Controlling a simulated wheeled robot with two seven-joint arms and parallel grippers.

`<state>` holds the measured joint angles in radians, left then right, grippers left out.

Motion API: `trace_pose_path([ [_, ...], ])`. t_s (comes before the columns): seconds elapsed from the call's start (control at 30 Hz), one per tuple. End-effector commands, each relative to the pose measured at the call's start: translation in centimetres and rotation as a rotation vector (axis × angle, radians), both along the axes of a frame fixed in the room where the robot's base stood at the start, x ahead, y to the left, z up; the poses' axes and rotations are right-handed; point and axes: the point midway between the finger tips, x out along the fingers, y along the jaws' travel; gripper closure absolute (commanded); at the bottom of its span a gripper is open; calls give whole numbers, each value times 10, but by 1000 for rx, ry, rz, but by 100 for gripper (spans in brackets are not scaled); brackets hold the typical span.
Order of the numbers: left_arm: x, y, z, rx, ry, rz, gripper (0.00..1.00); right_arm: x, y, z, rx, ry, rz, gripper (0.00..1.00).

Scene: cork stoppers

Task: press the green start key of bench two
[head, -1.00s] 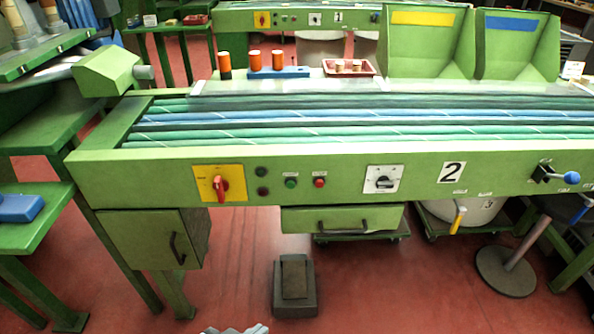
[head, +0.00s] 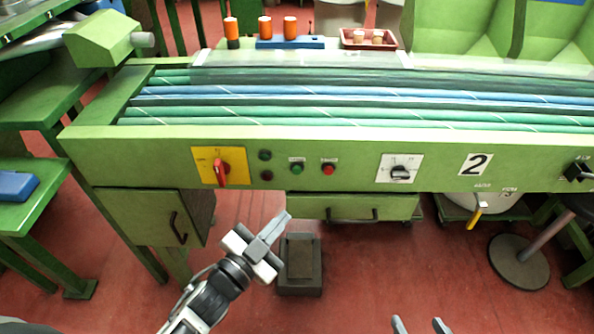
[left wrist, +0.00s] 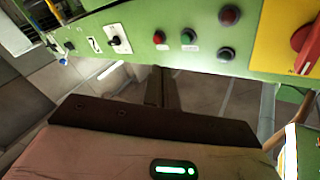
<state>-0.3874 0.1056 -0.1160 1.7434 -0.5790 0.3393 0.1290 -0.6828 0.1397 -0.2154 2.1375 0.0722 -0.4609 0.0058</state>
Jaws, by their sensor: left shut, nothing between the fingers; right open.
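The green start key (head: 297,169) sits on the front panel of the green bench two (head: 130,160), marked with a "2" plate (head: 476,164). A red key (head: 328,169) is just right of it. My left gripper (head: 284,219) is shut and empty, below the panel and apart from it, its tip lower than the green key. The left wrist view also shows the green key (left wrist: 188,37), with the red key (left wrist: 158,38) to its left; the shut fingers (left wrist: 162,88) point toward the panel. My right gripper (head: 421,325) is open and empty at the bottom edge.
A yellow plate with a red rotary switch (head: 221,172) and two dark lamps (head: 265,155) lie left of the green key. A black selector (head: 400,172) is to the right. A drawer (head: 350,207) and a dark foot pedal (head: 300,262) are below.

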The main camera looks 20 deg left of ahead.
Motion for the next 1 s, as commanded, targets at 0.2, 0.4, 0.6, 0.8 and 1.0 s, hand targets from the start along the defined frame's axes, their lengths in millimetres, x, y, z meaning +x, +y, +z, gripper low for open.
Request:
trace_pose_path([
  [0.2,8,-20,4,102,-143,-155,100,1,0,1,0,-3,0,40],
  [0.4,7,-21,4,104,-149,-162,100,1,0,1,0,-3,0,40],
  [0.6,10,-20,4,105,-149,-161,100,1,0,0,0,-3,0,40],
  [0.8,29,-15,3,107,-152,-162,100,1,1,-5,7,-3,-1,40],
  [1.0,57,-7,2,106,-151,-161,100,2,2,-6,20,-13,-2,40],
])
